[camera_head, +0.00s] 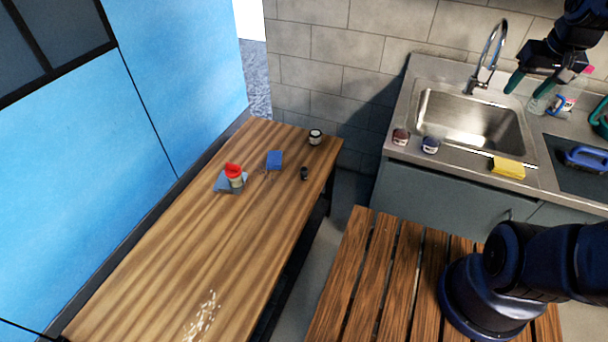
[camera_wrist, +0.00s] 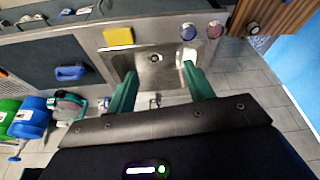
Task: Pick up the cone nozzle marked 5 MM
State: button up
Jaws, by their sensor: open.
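No 5 MM marking is readable in either view, so I cannot tell which thing is the cone nozzle. On the long wooden table in the head view stand a bottle with a red pointed top (camera_head: 234,173) and a small dark piece (camera_head: 304,174), both too small to identify closely. My gripper (camera_head: 538,88) is at the upper right of the head view, over the counter by the sink, far from that table. In the wrist view its two teal fingers (camera_wrist: 160,92) are spread apart with nothing between them.
A blue block (camera_head: 274,160) and a dark-lidded jar (camera_head: 315,137) stand on the long table (camera_head: 190,245). Small pale bits (camera_head: 203,316) lie at its near end. The sink (camera_head: 468,120), two jars, a yellow sponge (camera_head: 508,168) and a blue brush (camera_head: 588,158) are on the right.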

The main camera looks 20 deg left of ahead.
jog(key=w+a+f+n+g, duration=0.1)
jog(key=w+a+f+n, duration=0.3)
jog(key=w+a, duration=0.9)
jog(key=w+a+f+n+g, duration=0.1)
jog(key=w+a+f, duration=0.1)
jog(key=a+f, duration=0.5)
jog(key=w+a+f+n, duration=0.1)
jog(key=a+f, duration=0.3)
jog(key=a, duration=0.5)
jog(key=n+g, duration=0.2)
jog(key=n, duration=0.2)
send_over(304, 169)
notch_tip(304, 169, down, 30)
jog(key=shift+h, duration=0.3)
jog(key=f, duration=0.5)
jog(key=shift+s+d+f, duration=0.2)
jog(key=shift+w+a+f, duration=0.15)
jog(key=shift+f, duration=2.45)
